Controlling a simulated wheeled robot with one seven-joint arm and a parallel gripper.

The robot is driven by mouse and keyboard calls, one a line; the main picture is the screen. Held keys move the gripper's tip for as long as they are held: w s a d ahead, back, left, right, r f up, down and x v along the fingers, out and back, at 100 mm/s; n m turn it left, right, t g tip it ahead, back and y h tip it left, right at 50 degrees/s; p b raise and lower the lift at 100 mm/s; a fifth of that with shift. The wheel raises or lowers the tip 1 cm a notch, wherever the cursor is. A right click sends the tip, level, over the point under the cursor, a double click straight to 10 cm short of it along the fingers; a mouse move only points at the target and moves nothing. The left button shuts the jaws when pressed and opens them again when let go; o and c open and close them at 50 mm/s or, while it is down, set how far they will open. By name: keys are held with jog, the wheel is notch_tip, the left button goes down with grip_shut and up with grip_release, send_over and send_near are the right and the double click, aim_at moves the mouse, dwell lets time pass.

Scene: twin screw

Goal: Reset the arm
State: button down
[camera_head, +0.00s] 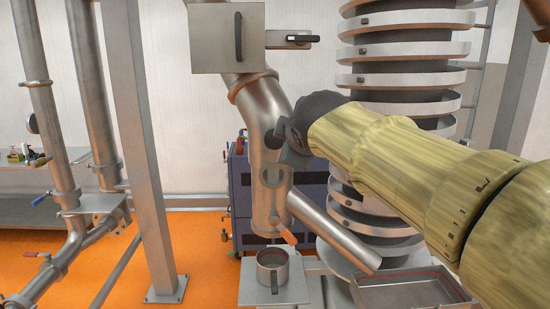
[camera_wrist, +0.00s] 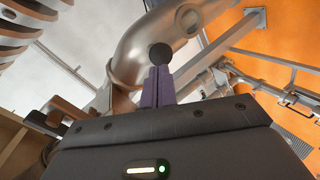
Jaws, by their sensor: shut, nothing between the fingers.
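My arm (camera_head: 400,155) reaches in from the right in the head view. My gripper (camera_head: 280,138) is at its end, in front of the bent steel pipe. In the wrist view, the two purple fingers of my gripper (camera_wrist: 158,88) are shut together. A round black knob (camera_wrist: 160,54) shows right at the fingertips. I cannot tell whether the fingers touch it. The steel pipe (camera_head: 262,105) has a slanted side spout (camera_head: 335,232) and an orange-red handle (camera_head: 287,238) low down. It also shows behind the fingers in the wrist view (camera_wrist: 135,52).
A metal cup (camera_head: 272,268) stands under the pipe, beside a shallow metal tray (camera_head: 400,297). A tall spiral column (camera_head: 400,50) stands close behind my arm. A grey post (camera_head: 148,150) and pipes stand on the left. Orange floor (camera_head: 200,255) lies open between them.

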jog(key=s+d+f+m+g, duration=0.1)
jog(key=d+f+m+g, duration=0.1)
jog(key=f, duration=0.6)
jog(key=d+f+m+g, duration=0.2)
jog(key=f+m, duration=0.1)
jog(key=f, duration=0.5)
jog(key=s+d+f+m+g, duration=0.2)
jog(key=s+f+m, duration=0.1)
jog(key=s+f, duration=0.3)
jog(key=s+d+f+m+g+h, duration=0.1)
jog(key=s+d+f+m+g, duration=0.1)
jog(key=s+f, duration=0.4)
jog(key=s+d+f+m+g, duration=0.3)
jog(key=s+f+m, duration=0.2)
jog(key=f, duration=0.9)
jog(key=shift+s+d, duration=0.3)
jog(key=shift+s, duration=0.15)
jog(key=shift+w, duration=0.25)
jog(key=c, duration=2.2)
grip_release()
jog(key=shift+s+a+r, duration=0.1)
jog(key=shift+s+a, duration=0.05)
